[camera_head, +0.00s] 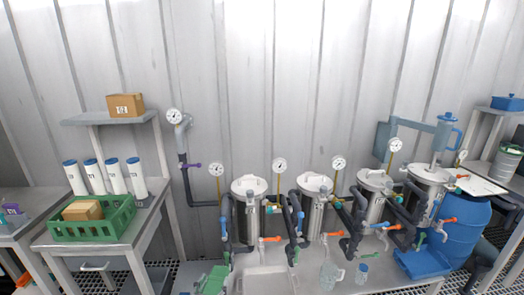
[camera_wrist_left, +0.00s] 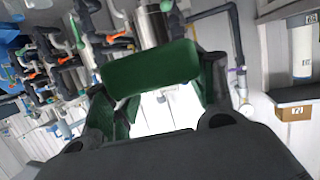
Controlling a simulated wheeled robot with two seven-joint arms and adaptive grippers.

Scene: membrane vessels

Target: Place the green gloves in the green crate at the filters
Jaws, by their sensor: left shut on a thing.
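The green crate (camera_head: 97,231) stands on the grey table at the left in the head view. Several white filters with blue caps (camera_head: 115,177) stand upright right behind it. A brown carton (camera_head: 83,210) is in the crate. In the left wrist view my left gripper (camera_wrist_left: 150,82) is shut on the green gloves (camera_wrist_left: 150,68), which show as a flat green piece between its dark fingers. In the head view a green piece (camera_head: 213,280) shows at the bottom edge, left of the sink; I cannot tell the gripper's outline there. My right gripper is not in view.
Steel vessels (camera_head: 249,205) with pipes, valves and gauges line the wall right of the crate table. A shelf (camera_head: 110,118) with a carton (camera_head: 126,105) hangs above the filters. A blue barrel (camera_head: 462,232) stands at the right.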

